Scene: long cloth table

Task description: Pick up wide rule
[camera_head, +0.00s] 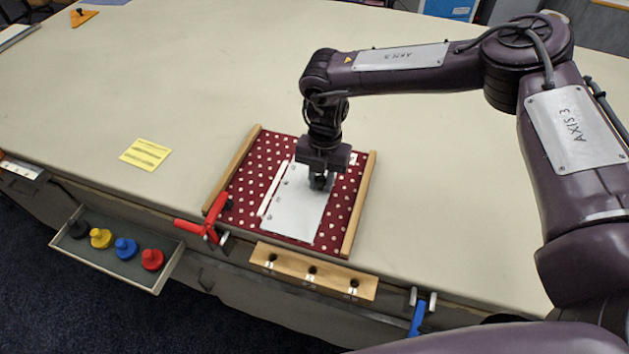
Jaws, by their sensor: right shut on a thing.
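A wide flat white plate (295,215), which looks like the wide rule, lies on a dark red cloth with white dots (337,215). It has small dark marks or knobs, and a narrower white strip (275,188) runs along its left side. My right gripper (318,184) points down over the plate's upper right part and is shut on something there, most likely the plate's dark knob. The gripper hides the grip itself and part of the plate. I cannot tell whether the plate is lifted. My left gripper is not in view.
Wooden rails flank the cloth at left (232,170) and right (359,205). A red handle (205,228), a wooden block with holes (313,271) and a blue handle (418,318) line the front edge. A tray (155,285) holds several coloured knobs. A yellow note (146,154) lies left.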

